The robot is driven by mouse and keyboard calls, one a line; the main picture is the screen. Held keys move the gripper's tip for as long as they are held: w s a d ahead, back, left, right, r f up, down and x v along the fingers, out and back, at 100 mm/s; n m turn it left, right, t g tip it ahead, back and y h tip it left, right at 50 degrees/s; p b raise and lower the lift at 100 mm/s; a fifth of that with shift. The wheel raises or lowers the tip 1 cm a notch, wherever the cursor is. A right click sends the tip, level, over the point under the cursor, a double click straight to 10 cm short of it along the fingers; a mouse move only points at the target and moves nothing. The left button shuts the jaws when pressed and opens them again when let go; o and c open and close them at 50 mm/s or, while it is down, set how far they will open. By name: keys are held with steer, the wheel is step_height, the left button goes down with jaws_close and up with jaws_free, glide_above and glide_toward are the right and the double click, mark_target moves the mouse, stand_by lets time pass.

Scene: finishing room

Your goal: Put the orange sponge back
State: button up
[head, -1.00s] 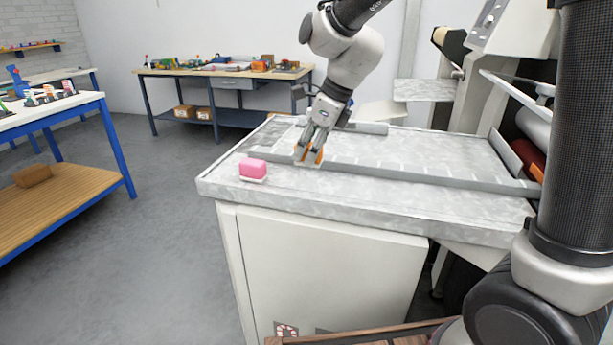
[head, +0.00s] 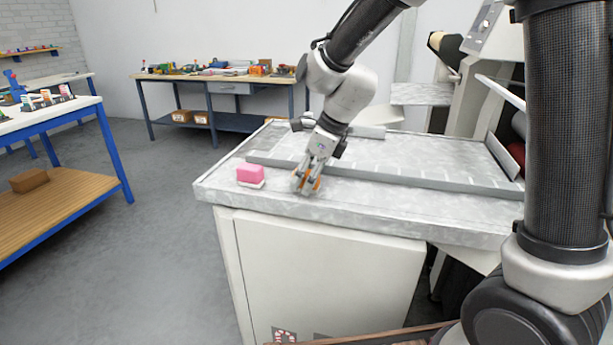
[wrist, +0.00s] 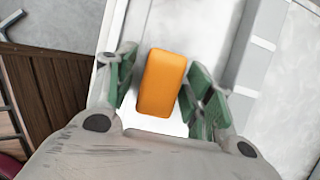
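The orange sponge (wrist: 162,83) is between the green-padded fingers of my gripper (wrist: 162,80) in the wrist view. The right pad is close against it; a narrow gap seems to show at the left. In the head view my gripper (head: 307,184) points down at the front part of the grey counter, and only a sliver of orange shows between its fingers. A bright white patch shows under the sponge in the wrist view; I cannot tell what it is. The pink sponge (head: 250,172) sits on a white base just left of my gripper.
The grey counter (head: 420,203) has a raised metal rail (head: 400,178) behind my gripper. A machine stands at the right. A workbench (head: 225,76) with clutter is at the back, and a blue-framed table (head: 60,117) at the left. The counter front is mostly clear.

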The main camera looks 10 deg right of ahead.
steer(key=shift+r, duration=0.35)
steer(key=v, duration=1.1)
steer(key=s+d+n+t+h, duration=0.2)
steer(key=s+d+n+h, duration=0.2)
steer(key=s+d+n, duration=1.7)
steer(key=d+n, duration=0.1)
steer(key=d, duration=0.3)
steer(key=shift+r, duration=0.3)
